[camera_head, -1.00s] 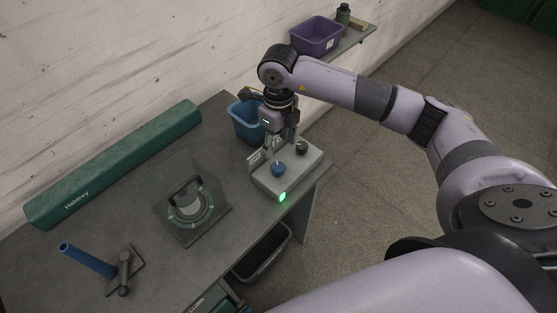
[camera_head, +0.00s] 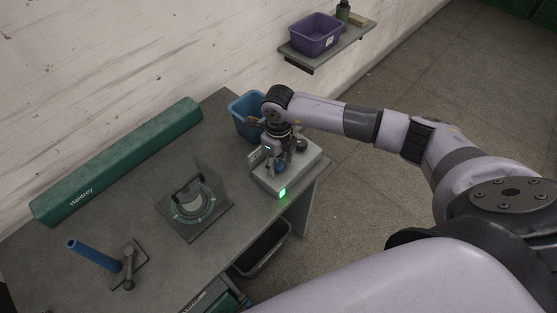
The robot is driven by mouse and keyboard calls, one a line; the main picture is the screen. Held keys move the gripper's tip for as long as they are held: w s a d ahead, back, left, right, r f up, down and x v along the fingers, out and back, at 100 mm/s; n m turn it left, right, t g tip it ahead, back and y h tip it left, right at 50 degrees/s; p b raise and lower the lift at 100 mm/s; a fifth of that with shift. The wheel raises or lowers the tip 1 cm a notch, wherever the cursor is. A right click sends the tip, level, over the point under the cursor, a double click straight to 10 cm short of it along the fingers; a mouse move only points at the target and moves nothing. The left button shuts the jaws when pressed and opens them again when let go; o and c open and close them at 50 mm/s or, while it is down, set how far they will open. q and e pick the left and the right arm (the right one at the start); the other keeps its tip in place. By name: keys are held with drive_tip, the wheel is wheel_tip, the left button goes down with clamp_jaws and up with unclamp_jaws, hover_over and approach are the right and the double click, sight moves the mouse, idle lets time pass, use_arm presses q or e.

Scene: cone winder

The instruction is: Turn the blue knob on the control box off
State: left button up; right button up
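The control box (camera_head: 300,176) is a light grey box on the right end of the workbench. A green light (camera_head: 283,193) glows on its front. The blue knob (camera_head: 280,168) sits on its top and is partly hidden by my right gripper (camera_head: 279,163). A dark knob (camera_head: 302,145) stands behind it to the right. My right gripper points down over the box, with its fingers at the blue knob. Whether the fingers touch or grip the knob is too small to tell. My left gripper is not in view.
A blue bin (camera_head: 243,117) stands behind the box. A clear-covered unit with a dark handle (camera_head: 189,192), a blue rod on a stand (camera_head: 92,256) and a long green case (camera_head: 120,160) are on the bench (camera_head: 50,262). A wall shelf (camera_head: 345,47) holds a purple bin (camera_head: 315,35).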

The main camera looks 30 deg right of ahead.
drive_tip(key=c, duration=0.9)
drive_tip(key=shift+f+n+b, duration=0.15)
drive_tip(key=shift+n+b, duration=0.65)
drive_tip(key=shift+b, duration=0.35)
drive_tip(key=shift+c, duration=0.2)
drive_tip(key=n+b, duration=0.9)
drive_tip(key=b, duration=0.1)
drive_tip(key=shift+w+n+b, duration=0.1)
drive_tip(key=shift+n+b, duration=0.2)
drive_tip(key=shift+r+n+b, duration=0.2)
drive_tip(key=shift+n+b, duration=1.1)
drive_tip(key=shift+n, duration=0.2)
drive_tip(key=o, duration=1.1)
drive_tip(key=shift+o, duration=0.2)
